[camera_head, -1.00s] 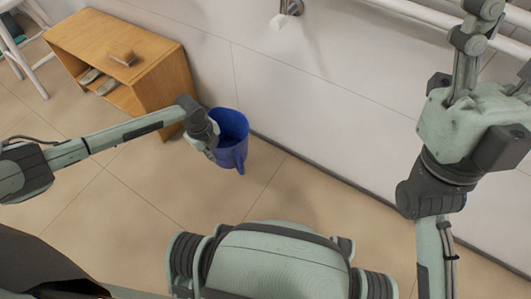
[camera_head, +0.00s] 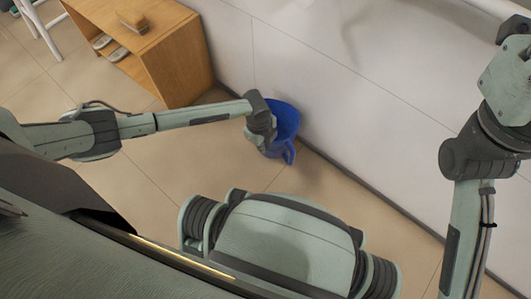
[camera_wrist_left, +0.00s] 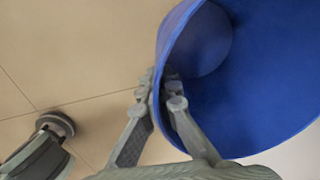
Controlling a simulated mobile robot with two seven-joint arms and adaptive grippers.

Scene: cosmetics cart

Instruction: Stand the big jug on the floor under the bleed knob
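The big blue jug (camera_head: 287,120) is close to the foot of the white wall in the head view, its handle toward me. My left gripper (camera_head: 268,128) is at the jug's left side. In the left wrist view the jug (camera_wrist_left: 270,70) fills the right half, and the left gripper (camera_wrist_left: 160,98) is shut on its rim wall, one finger inside and one outside. I cannot tell whether the jug's base touches the floor. The bleed knob is not in view now. My right arm is at the right edge of the head view, its fingers cut off.
A wooden shelf unit (camera_head: 185,60) with a brush (camera_head: 131,20) on top and slippers inside stands left of the jug. The white wall (camera_head: 370,100) runs behind the jug. Tiled floor (camera_head: 150,180) is clear in front. A white stool (camera_head: 40,30) is at the far left.

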